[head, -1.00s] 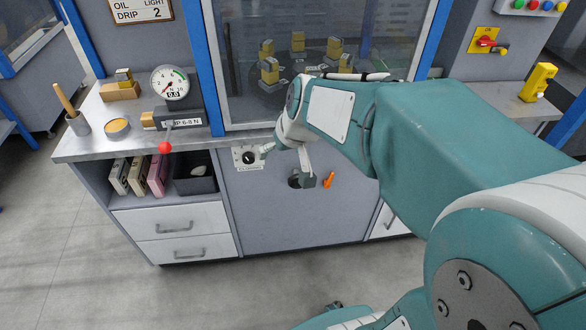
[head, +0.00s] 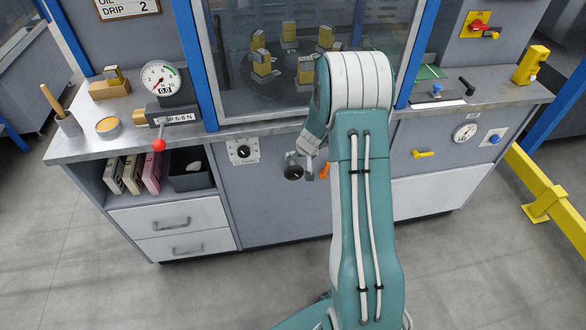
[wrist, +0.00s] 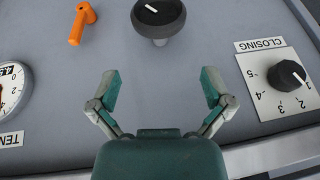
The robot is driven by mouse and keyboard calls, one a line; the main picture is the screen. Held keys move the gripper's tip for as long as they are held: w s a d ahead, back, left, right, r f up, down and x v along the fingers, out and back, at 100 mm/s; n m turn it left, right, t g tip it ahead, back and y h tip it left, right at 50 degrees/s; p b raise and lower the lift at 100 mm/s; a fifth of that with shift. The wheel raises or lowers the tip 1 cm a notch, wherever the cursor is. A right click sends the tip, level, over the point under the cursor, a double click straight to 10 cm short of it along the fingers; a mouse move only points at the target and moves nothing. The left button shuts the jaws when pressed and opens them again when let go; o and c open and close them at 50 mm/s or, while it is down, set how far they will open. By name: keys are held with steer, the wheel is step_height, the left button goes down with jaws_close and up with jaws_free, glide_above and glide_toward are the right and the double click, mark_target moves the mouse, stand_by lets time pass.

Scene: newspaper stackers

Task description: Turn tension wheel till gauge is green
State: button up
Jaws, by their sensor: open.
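The tension wheel (head: 294,172) is a dark round knob on the grey cabinet front, partly behind my gripper in the head view. In the wrist view the wheel (wrist: 158,14) has a white mark and is cut by the top edge. My gripper (wrist: 162,88) is open and empty, its two fingers spread just short of the wheel. In the head view my gripper (head: 300,165) is in front of the panel. A gauge (wrist: 8,92) with a label starting "TEN" is cut by the left edge of the wrist view. Its needle's full position and any green zone are hidden.
An orange lever (wrist: 82,24) is close beside the wheel. The "CLOSING" dial (wrist: 288,76) is on the other side. A red-ball lever (head: 158,145) sticks out under the bench gauge (head: 161,80). A yellow rail (head: 540,190) stands at right.

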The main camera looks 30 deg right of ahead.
mark_target(293, 169)
steer(key=x, duration=1)
steer(key=shift+w+f, duration=0.1)
steer(key=shift+f, duration=0.2)
steer(key=c, duration=0.9)
steer(key=shift+f, duration=0.1)
